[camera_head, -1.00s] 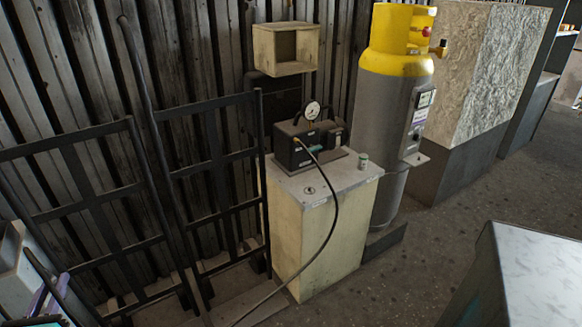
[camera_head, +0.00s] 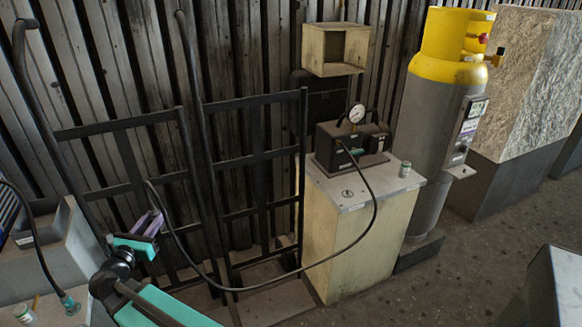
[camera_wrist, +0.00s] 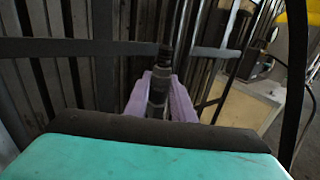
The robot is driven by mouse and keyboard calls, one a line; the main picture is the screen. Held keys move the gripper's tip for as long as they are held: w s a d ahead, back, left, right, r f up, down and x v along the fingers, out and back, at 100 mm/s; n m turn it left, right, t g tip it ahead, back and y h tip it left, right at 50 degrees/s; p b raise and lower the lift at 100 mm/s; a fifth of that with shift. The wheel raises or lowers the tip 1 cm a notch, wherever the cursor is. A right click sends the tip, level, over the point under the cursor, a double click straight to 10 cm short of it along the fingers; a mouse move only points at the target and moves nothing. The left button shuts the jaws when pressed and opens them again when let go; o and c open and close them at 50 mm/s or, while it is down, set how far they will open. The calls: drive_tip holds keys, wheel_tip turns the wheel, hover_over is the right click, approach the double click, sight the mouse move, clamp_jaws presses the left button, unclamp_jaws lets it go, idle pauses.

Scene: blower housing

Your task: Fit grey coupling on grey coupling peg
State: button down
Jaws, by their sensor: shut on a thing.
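My gripper (camera_head: 150,224) is at the lower left of the head view, its lilac fingers raised in front of the black rack. In the wrist view the gripper (camera_wrist: 160,98) is shut on a dark grey cylindrical piece, the grey coupling (camera_wrist: 158,88), held upright in the picture between the fingers. In the head view a black hose (camera_head: 373,215) runs from the black gauge unit (camera_head: 345,148) down and back up to my gripper. The coupling itself is hard to make out there. I cannot tell which thing is the grey coupling peg.
The gauge unit stands on a cream cabinet (camera_head: 360,240) with a small can (camera_head: 405,169). A grey-yellow cylinder (camera_head: 440,130) is to its right. Black racks (camera_head: 255,155) lean on the wall. At left, a second hose ends in a teal fitting (camera_head: 69,303) on a grey unit.

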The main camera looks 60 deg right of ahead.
drive_tip(key=s+d+m+g+h, duration=0.15)
drive_tip(key=s+d, duration=0.25)
drive_tip(key=d, duration=0.8)
drive_tip(key=s+d+m+g, duration=0.1)
drive_tip(key=s+d+g, duration=0.25)
drive_tip(key=d, duration=0.75)
drive_tip(key=s+d+m+g, duration=0.2)
drive_tip(key=s+d, duration=0.2)
drive_tip(key=d, duration=0.8)
drive_tip(key=s+d+f+m+g, duration=0.1)
drive_tip(key=s+d+m+g, duration=0.3)
drive_tip(key=s+d, duration=2)
drive_tip(key=s+g, duration=0.2)
drive_tip(key=s, duration=0.1)
drive_tip(key=shift+s+f+y, duration=0.2)
drive_tip(key=shift+s+y, duration=0.1)
drive_tip(key=shift+y, duration=0.05)
drive_tip(key=shift+d+f, duration=0.1)
drive_tip(key=shift+f+b, duration=1.5)
drive_tip(key=shift+f, duration=0.6)
drive_tip(key=shift+w+f+b, duration=0.1)
drive_tip(key=shift+f+b, duration=1)
drive_tip(key=shift+f, duration=0.4)
drive_tip(key=c, duration=1.4)
unclamp_jaws()
drive_tip(key=shift+c, duration=0.2)
